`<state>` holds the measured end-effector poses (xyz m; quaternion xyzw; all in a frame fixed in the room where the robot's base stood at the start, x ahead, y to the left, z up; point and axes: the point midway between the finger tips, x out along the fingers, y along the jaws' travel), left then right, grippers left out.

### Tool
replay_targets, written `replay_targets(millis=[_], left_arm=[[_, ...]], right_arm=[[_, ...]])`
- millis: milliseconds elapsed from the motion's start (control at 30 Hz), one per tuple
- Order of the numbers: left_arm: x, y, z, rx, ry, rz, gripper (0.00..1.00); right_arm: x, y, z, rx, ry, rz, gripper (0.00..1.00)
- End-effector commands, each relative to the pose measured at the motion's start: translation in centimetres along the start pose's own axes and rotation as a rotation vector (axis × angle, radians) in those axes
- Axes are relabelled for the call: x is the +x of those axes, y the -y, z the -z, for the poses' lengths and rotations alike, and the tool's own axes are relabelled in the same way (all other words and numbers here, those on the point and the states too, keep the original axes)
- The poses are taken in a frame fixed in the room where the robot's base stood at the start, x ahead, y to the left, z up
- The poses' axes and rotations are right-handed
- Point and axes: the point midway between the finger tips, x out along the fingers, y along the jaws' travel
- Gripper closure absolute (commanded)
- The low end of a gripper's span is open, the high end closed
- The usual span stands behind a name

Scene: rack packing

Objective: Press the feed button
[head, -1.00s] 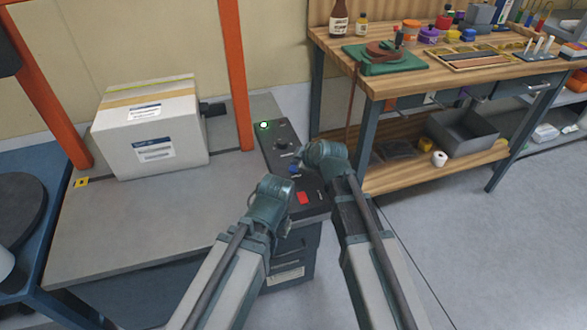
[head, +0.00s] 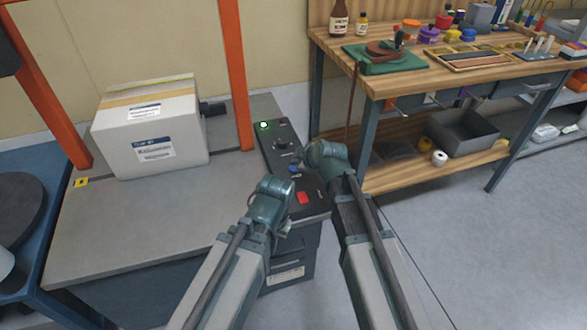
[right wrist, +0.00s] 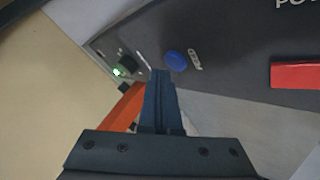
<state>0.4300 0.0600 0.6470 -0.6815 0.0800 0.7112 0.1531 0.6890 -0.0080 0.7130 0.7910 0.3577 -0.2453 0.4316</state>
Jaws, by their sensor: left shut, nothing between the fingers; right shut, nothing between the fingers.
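The feed button is a round blue button (right wrist: 175,61) beside a FEED label on the dark control panel (right wrist: 225,25) in the right wrist view. In the head view it is a small blue spot (head: 295,169) on the panel (head: 268,150), partly crowded by my right arm. My right gripper (right wrist: 161,73) is shut and empty. Its fingertips appear just below and left of the button in the right wrist view; I cannot tell whether they touch the panel. My left gripper (head: 284,226) is shut and empty, low by the panel's near end, mostly hidden by its wrist.
The panel also carries a red button (head: 303,198), a dark knob and a lit green lamp (head: 264,125). A labelled white carton (head: 150,140) sits on the grey surface to the left, between orange posts (head: 236,75). A wooden workbench (head: 400,86) stands to the right.

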Motion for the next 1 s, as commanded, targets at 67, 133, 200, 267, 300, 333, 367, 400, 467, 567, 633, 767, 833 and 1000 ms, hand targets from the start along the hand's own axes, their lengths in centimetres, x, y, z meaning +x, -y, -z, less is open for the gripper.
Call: replay_targets(millis=[67, 133, 200, 267, 300, 333, 367, 400, 467, 567, 633, 767, 833, 1000], left_arm=[[0.45, -0.04, 0.03, 0.0, 0.0, 0.0, 1.0], [0.69, -0.07, 0.04, 0.0, 0.0, 0.0, 1.0], [0.77, -0.07, 0.04, 0.0, 0.0, 0.0, 1.0], [0.72, -0.07, 0.04, 0.0, 0.0, 0.0, 1.0], [0.68, -0.07, 0.04, 0.0, 0.0, 0.0, 1.0], [0.67, -0.06, 0.04, 0.0, 0.0, 0.0, 1.0], [0.67, -0.06, 0.04, 0.0, 0.0, 0.0, 1.0], [0.67, -0.06, 0.04, 0.0, 0.0, 0.0, 1.0], [0.67, -0.06, 0.04, 0.0, 0.0, 0.0, 1.0], [0.71, -0.07, 0.04, 0.0, 0.0, 0.0, 1.0], [0.77, -0.07, 0.05, 0.0, 0.0, 0.0, 1.0], [0.92, -0.09, 0.05, 0.0, 0.0, 0.0, 1.0], [1.0, -0.1, 0.06, 0.0, 0.0, 0.0, 1.0], [1.2, -0.11, 0.07, 0.0, 0.0, 0.0, 1.0]], right_arm=[[0.31, 0.23, -0.23, 0.0, 0.0, 0.0, 1.0], [0.48, 0.36, -0.35, 0.0, 0.0, 0.0, 1.0], [0.54, 0.4, -0.39, 0.0, 0.0, 0.0, 1.0], [0.5, 0.37, -0.36, 0.0, 0.0, 0.0, 1.0], [0.48, 0.35, -0.35, 0.0, 0.0, 0.0, 1.0], [0.47, 0.34, -0.34, 0.0, 0.0, 0.0, 1.0], [0.47, 0.34, -0.34, 0.0, 0.0, 0.0, 1.0], [0.47, 0.34, -0.34, 0.0, 0.0, 0.0, 1.0], [0.47, 0.35, -0.34, 0.0, 0.0, 0.0, 1.0], [0.5, 0.36, -0.36, 0.0, 0.0, 0.0, 1.0], [0.53, 0.39, -0.39, 0.0, 0.0, 0.0, 1.0], [0.64, 0.47, -0.47, 0.0, 0.0, 0.0, 1.0], [0.7, 0.51, -0.51, 0.0, 0.0, 0.0, 1.0], [0.84, 0.61, -0.61, 0.0, 0.0, 0.0, 1.0]])
